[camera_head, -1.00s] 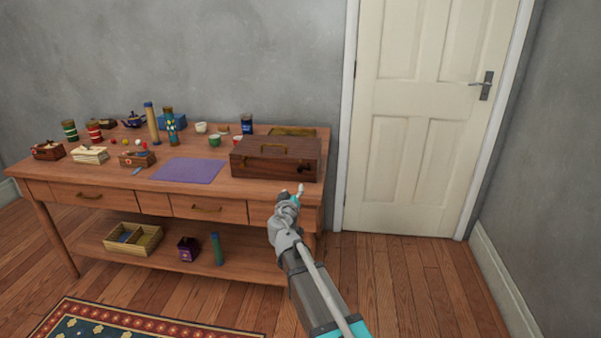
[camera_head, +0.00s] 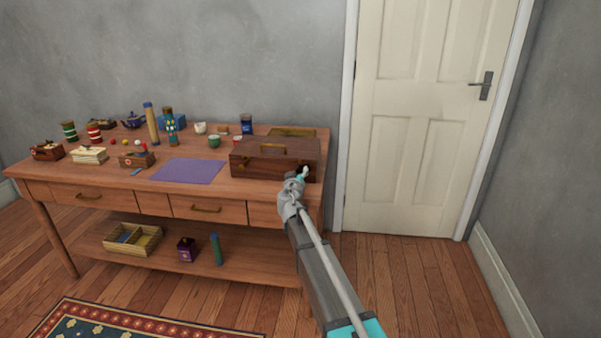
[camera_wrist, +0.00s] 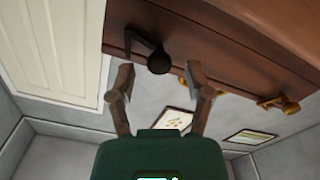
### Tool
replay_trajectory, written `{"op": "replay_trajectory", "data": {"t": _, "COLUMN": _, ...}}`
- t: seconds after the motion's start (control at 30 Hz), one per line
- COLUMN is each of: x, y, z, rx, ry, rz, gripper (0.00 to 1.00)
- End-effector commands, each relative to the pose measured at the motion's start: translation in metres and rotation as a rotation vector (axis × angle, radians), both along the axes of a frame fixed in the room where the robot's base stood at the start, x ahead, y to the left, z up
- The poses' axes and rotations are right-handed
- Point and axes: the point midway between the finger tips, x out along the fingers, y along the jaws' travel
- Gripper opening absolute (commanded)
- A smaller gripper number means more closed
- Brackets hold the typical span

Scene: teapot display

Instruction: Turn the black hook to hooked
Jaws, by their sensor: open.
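The black hook (camera_wrist: 159,62) shows in the wrist view on the front of a dark wooden box (camera_wrist: 230,45). It has a round dark knob and a short bar slanting up and left from it. The box also stands at the right end of the table in the head view (camera_head: 262,164). My gripper (camera_wrist: 162,88) is open, its two fingers spread on either side of the knob in the picture. I cannot tell whether they touch it. In the head view my gripper (camera_head: 303,173) is at the box's right front, and the black hook cannot be made out.
Brass fittings (camera_wrist: 272,103) show on the box right of the black hook in the wrist view. A purple mat (camera_head: 188,171) lies left of the box. Cups, jars and small boxes stand farther left on the table (camera_head: 125,182). A white door (camera_head: 420,170) is to the right.

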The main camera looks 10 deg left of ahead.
Motion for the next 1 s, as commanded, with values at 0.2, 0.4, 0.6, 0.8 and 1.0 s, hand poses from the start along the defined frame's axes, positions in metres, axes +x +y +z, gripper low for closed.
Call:
{"op": "replay_trajectory", "data": {"t": 0.2, "x": 0.013, "y": -0.001, "z": 0.0, "rx": 0.0, "ry": 0.0, "rz": -0.001, "gripper": 0.65}}
{"op": "replay_trajectory", "data": {"t": 0.4, "x": 0.013, "y": -0.001, "z": 0.0, "rx": 0.0, "ry": 0.0, "rz": 0.0, "gripper": 0.65}}
{"op": "replay_trajectory", "data": {"t": 0.6, "x": 0.013, "y": -0.001, "z": 0.0, "rx": 0.0, "ry": 0.0, "rz": 0.0, "gripper": 0.52}}
{"op": "replay_trajectory", "data": {"t": 0.8, "x": 0.013, "y": 0.0, "z": 0.0, "rx": 0.0, "ry": 0.0, "rz": 0.0, "gripper": 0.15}}
{"op": "replay_trajectory", "data": {"t": 1.0, "x": 0.013, "y": -0.01, "z": 0.0, "rx": 0.0, "ry": 0.0, "rz": -0.002, "gripper": 0.0}}
